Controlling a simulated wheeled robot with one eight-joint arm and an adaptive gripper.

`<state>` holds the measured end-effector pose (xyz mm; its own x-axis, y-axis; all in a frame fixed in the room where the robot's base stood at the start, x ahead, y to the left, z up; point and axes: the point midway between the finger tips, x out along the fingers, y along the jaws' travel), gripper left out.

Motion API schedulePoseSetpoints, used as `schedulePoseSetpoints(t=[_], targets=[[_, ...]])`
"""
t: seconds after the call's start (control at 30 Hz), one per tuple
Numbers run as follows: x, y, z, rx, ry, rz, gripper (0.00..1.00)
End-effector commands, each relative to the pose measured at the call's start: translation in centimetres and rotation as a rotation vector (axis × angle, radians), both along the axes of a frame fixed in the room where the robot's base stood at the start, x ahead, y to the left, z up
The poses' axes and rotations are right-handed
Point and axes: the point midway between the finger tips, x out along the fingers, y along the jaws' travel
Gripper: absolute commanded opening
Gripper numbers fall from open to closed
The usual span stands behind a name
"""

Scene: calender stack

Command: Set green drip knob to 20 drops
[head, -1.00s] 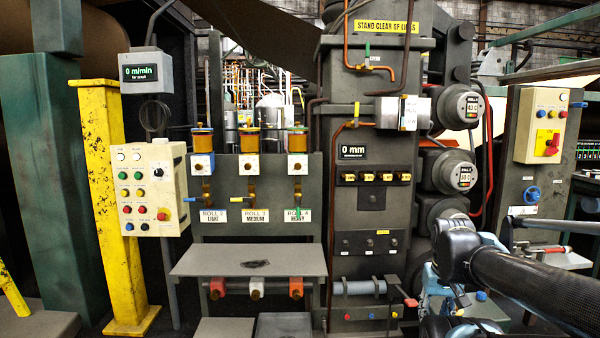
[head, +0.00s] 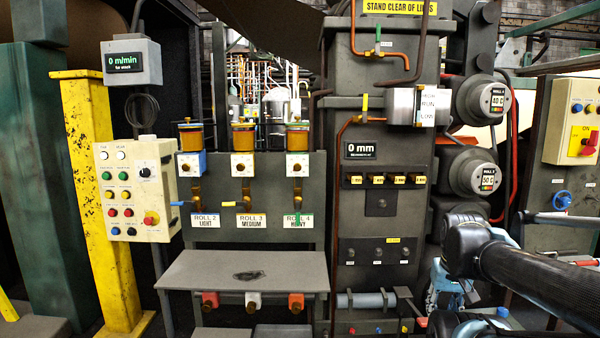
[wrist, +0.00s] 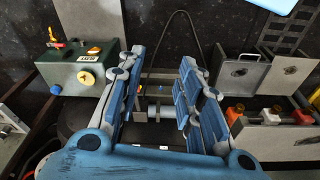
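Three amber oil cups stand on the grey panel, each above a white dial plate with a knob. The dial's markings are too small to read. My gripper (wrist: 158,78) is open and empty in the wrist view, its blue fingers spread apart. In the head view, blue parts of it show low at the right, below and well to the right of the dial, apart from the panel.
A grey shelf (head: 215,272) juts out below the oil cups. The left cup has a blue lever (head: 183,204), the middle a yellow one (head: 235,204). A button box (head: 137,191) and yellow post (head: 92,230) stand left. The roller column (head: 380,225) stands right.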

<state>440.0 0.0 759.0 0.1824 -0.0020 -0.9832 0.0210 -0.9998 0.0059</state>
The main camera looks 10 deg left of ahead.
Motion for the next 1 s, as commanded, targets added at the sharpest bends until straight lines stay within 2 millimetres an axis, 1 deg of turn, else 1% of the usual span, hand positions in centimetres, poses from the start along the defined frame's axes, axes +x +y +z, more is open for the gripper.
schedulePoseSetpoints(t=[0.17,0.23,0.27,0.3,0.37,0.47,0.57,0.63,0.77,0.87,0.97,1.0], targets=[[0.0,0.0,0.0,0.0,0.0,0.0,0.33],[0.0,0.0,0.0,-0.001,0.0,0.002,0.46],[-0.6,0.0,0.3,-0.004,-0.009,0.005,0.46],[-0.7,-0.1,0.5,-0.013,-0.013,0.016,0.46],[-0.3,-0.4,0.6,-0.038,-0.018,0.046,0.46],[1.1,-1.2,1.0,-0.116,-0.029,0.133,0.46],[3.2,-2.0,1.6,-0.234,-0.046,0.27,0.46],[5.1,-2.4,2.3,-0.33,-0.062,0.379,0.46],[8.8,-2.5,3.7,-0.513,-0.091,0.58,0.46],[11.7,-1.8,5.1,-0.656,-0.116,0.733,0.46],[14.6,-0.6,6.5,-0.802,-0.139,0.879,0.46],[15.7,0.1,7.1,-0.861,-0.149,0.936,0.46]])
